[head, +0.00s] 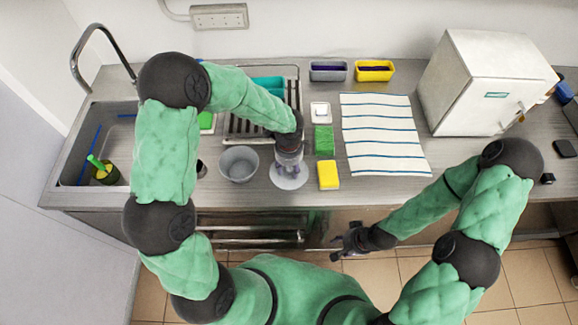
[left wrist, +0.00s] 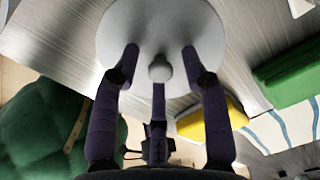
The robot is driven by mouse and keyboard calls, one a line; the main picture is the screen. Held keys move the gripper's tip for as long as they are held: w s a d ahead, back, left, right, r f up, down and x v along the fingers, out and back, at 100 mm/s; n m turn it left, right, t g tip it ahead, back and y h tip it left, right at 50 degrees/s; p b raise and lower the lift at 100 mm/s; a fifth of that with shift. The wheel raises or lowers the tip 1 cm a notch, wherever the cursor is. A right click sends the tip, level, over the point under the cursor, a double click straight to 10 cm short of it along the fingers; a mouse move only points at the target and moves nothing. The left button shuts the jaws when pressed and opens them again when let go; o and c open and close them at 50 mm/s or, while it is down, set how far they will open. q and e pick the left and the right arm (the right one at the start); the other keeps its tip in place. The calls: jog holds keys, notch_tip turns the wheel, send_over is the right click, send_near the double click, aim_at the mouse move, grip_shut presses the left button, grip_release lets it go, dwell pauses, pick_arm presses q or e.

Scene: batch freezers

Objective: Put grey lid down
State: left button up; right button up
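The grey lid (head: 289,183) is a round pale disc at the front of the counter, just right of the grey bowl (head: 239,164). The lid (left wrist: 160,25) fills the top of the left wrist view, with its round knob at its middle. My left gripper (head: 289,160) is over the lid. In the left wrist view its fingers (left wrist: 160,60) stand apart around the knob, with gaps at the sides, so it looks open. The lid looks flat on the counter. My right gripper (head: 345,241) is empty, with fingers spread, in front of the counter edge.
A yellow sponge (head: 328,176) and a green pad (head: 324,140) lie right of the lid. A striped towel (head: 383,135) and a white freezer (head: 486,82) are further right. The sink (head: 112,147) is at the left, a dish rack (head: 262,122) behind.

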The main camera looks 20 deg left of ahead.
pick_arm(q)
jog(key=shift+r, duration=0.1)
jog(key=shift+r, duration=0.3)
notch_tip(320, 180, up, 12)
jog(key=p, duration=0.2)
jog(key=shift+f, duration=0.2)
dwell(0.3)
